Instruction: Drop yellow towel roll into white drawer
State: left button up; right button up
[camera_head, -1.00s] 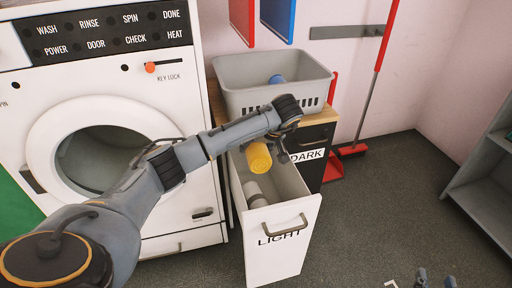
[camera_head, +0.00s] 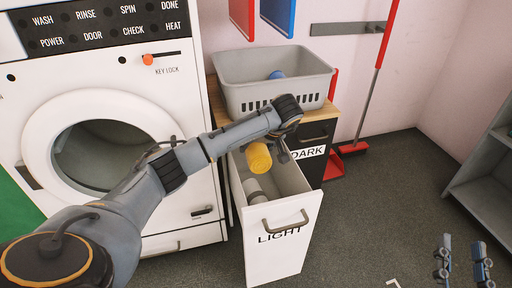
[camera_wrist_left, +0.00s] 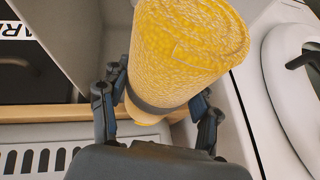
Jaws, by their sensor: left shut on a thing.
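The yellow towel roll (camera_head: 258,157) hangs above the open white drawer (camera_head: 283,238) marked LIGHT. My left gripper (camera_head: 283,150) is shut on the roll. The left wrist view shows the roll (camera_wrist_left: 188,48) up close, held between the two fingers (camera_wrist_left: 160,108). Inside the drawer lies a whitish-grey roll (camera_head: 254,190), below the yellow one. My right gripper (camera_head: 462,262) shows in the lower right corner, over the floor, with its two fingers apart and nothing between them.
A grey basket (camera_head: 272,82) with a blue item stands on the wooden top behind the drawer. A black drawer (camera_head: 312,150) marked DARK is beside it. The washing machine (camera_head: 190,225) stands close at left. A red broom and dustpan (camera_head: 352,148) are at the back right.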

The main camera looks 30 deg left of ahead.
pick_arm(q)
jog(key=o, duration=1.4)
jog(key=shift+c, duration=0.2)
jog(key=v, duration=1)
jog(key=shift+w+d+r, duration=0.1)
jog(key=shift+d+r, duration=0.05)
jog(key=shift+r, duration=0.1)
jog(key=shift+s+d+r, duration=0.2)
jog(key=shift+d+r, duration=0.2)
jog(key=shift+r, duration=0.2)
jog(key=shift+r, duration=0.1)
